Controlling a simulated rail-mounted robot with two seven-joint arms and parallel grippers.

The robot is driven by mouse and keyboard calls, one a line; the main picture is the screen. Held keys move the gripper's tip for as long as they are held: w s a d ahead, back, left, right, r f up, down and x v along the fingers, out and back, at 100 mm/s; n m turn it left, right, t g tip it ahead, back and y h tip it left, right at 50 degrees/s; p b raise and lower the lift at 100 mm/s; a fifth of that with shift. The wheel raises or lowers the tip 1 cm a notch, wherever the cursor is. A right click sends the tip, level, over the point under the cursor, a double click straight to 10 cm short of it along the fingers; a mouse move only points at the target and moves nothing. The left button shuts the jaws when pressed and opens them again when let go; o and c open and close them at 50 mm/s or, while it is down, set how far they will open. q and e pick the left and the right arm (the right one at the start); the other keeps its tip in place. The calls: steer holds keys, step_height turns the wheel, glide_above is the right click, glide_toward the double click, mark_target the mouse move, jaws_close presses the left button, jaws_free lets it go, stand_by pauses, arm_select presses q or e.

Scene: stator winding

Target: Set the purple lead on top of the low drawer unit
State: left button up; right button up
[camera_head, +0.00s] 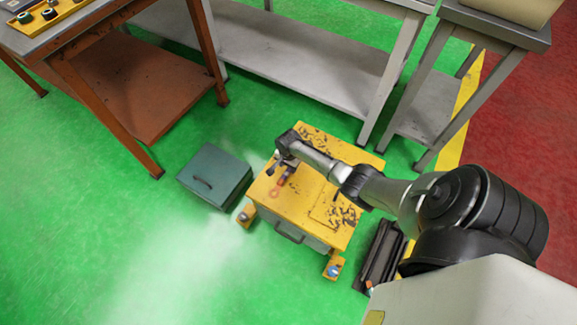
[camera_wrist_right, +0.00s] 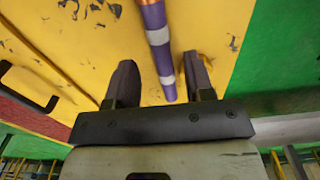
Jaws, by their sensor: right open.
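The low drawer unit (camera_head: 295,205) has a worn yellow top and stands on the green floor in the middle of the head view. Its yellow top (camera_wrist_right: 60,40) fills much of the right wrist view. The purple lead (camera_head: 283,181), with pale bands and a copper-coloured end, is at the left part of this top and appears to lie on it. In the right wrist view the purple lead (camera_wrist_right: 154,20) runs between the fingers. My right gripper (camera_head: 277,170) is open just above the top, its fingers (camera_wrist_right: 160,62) apart on either side of the lead. My left gripper is out of view.
A dark green box (camera_head: 215,178) stands left of the unit. A black open case (camera_head: 380,255) lies to its right. An orange workbench (camera_head: 130,85) is at upper left, and grey benches (camera_head: 290,45) stand behind. Green floor is clear in front.

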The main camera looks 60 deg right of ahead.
mark_target(289, 170)
step_height(289, 170, up, 8)
steer(key=p, duration=0.5)
steer(key=s+a+r+n+t, duration=0.1)
steer(key=s+a+r+n, duration=0.1)
steer(key=s+a+n, duration=0.55)
steer(key=s+a+r+n, duration=0.25)
steer(key=a+n, duration=0.25)
steer(key=a, duration=0.5)
steer(key=s+a+r+n+t, duration=0.2)
steer(key=s+a+r+n, duration=0.6)
steer(key=r, duration=0.5)
steer(key=s+a, duration=0.2)
steer(key=shift+s+r+t, duration=0.3)
steer(key=shift+s+r, duration=0.05)
steer(key=shift+r, duration=0.05)
